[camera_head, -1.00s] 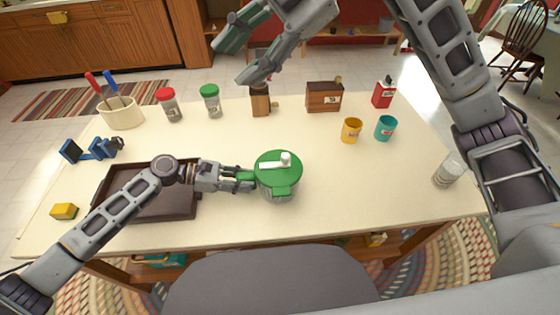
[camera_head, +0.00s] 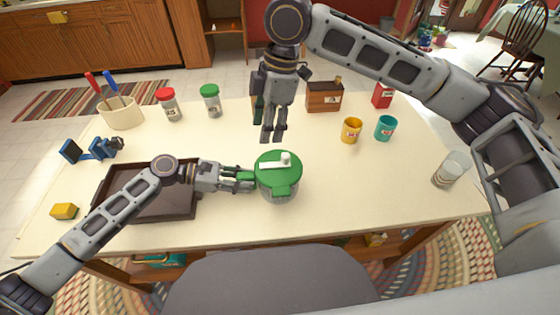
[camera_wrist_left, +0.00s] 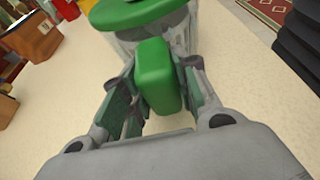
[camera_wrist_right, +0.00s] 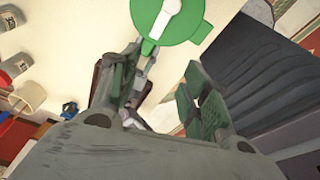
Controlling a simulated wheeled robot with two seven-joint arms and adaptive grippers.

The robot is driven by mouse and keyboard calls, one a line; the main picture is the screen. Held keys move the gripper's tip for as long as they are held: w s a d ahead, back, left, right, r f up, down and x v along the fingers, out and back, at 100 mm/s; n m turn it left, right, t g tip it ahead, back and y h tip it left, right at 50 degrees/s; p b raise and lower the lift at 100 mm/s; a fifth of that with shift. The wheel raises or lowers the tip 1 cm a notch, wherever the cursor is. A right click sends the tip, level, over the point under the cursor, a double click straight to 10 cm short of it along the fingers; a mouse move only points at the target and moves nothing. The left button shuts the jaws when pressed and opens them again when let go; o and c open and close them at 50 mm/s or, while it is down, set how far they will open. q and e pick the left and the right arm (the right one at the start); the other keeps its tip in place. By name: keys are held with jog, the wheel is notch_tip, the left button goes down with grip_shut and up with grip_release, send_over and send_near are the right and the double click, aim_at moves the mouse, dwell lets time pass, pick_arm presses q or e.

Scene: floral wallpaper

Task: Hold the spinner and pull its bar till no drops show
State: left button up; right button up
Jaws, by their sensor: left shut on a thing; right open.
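The spinner (camera_head: 278,180) stands upright on the table, with a green lid, a clear bowl and a white bar (camera_head: 273,163) with a knob on top. My left gripper (camera_head: 248,180) is shut on the spinner's green side handle; the left wrist view shows the handle (camera_wrist_left: 158,75) between the fingers. My right gripper (camera_head: 272,136) is open and empty, above and behind the spinner, pointing down. In the right wrist view the lid (camera_wrist_right: 190,28) and bar (camera_wrist_right: 163,17) lie ahead of the open fingers. Whether drops show in the bowl is too small to tell.
A dark tray (camera_head: 160,210) lies left of the spinner, under my left arm. Yellow (camera_head: 351,130) and teal (camera_head: 385,128) cups and a glass jar (camera_head: 451,169) stand to the right. Shakers, boxes and a utensil crock (camera_head: 122,113) line the back. The table before the spinner is clear.

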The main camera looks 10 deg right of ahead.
aim_at(286, 155)
jog(key=shift+w+d+f+m+h, duration=0.3)
jog(key=shift+d+m, duration=0.45)
jog(key=shift+m, duration=0.65)
jog(key=shift+w+d+f+m+h, duration=0.2)
jog(key=shift+d+m+h, duration=0.4)
jog(key=shift+m, duration=0.8)
jog(key=shift+w+d+f+m+h, duration=0.25)
jog(key=shift+d+m, duration=0.65)
jog(key=shift+m, duration=0.5)
jog(key=shift+f, duration=0.15)
jog(key=shift+f, duration=5.15)
jog(key=c, duration=0.9)
